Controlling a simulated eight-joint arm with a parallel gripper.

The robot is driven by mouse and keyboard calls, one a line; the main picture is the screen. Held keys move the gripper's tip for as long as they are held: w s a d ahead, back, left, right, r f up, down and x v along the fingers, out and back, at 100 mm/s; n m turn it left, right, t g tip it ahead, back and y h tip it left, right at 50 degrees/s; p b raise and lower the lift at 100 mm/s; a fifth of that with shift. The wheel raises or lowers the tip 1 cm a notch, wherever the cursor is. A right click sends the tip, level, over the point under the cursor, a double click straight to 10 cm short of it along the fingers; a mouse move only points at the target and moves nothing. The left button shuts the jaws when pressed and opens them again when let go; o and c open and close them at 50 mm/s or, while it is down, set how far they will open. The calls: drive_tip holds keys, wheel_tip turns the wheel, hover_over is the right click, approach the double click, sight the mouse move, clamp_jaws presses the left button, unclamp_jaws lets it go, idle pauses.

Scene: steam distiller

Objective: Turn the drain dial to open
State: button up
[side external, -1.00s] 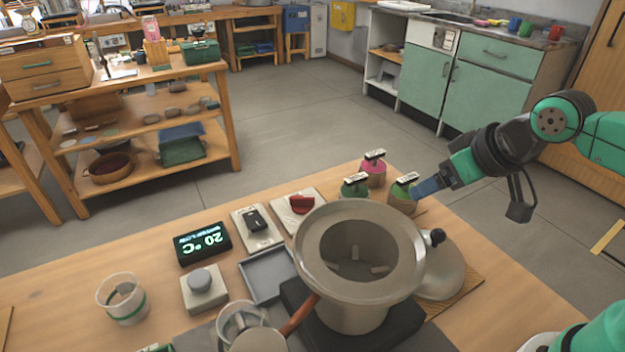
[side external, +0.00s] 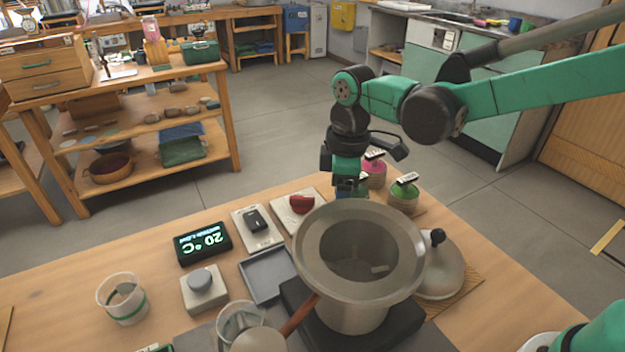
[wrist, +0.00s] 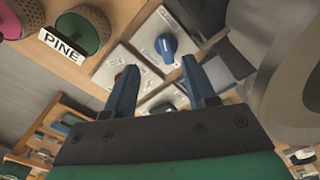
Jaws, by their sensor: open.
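In the wrist view a blue dial (wrist: 166,47) sits on a pale labelled plate (wrist: 145,33), ahead of the fingertips; its label is too small to read. A red knob (wrist: 118,79) shows beyond it, partly behind the left finger; in the side view the red knob (side external: 302,204) is on a pale plate. I cannot tell from the labels which is the drain dial. The blue dial is not visible in the side view. My gripper (wrist: 160,78) is open and empty, pointing down behind the pot's rim in the side view (side external: 347,190).
A wide-rimmed metal pot (side external: 318,235) stands close to my gripper and also fills the right of the wrist view (wrist: 285,80). Jars stand behind, including a pink one (side external: 373,178) and a green one (side external: 404,196). A display (side external: 203,243) reads 20 °C. A grey knob (side external: 200,281) is further left.

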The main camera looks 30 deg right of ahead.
drive_tip(key=shift+w+a+f+n, duration=0.15)
drive_tip(key=shift+a+f+n, duration=0.2)
drive_tip(key=shift+f, duration=0.1)
drive_tip(key=shift+a+f, duration=0.1)
drive_tip(key=shift+f, duration=2.75)
clamp_jaws()
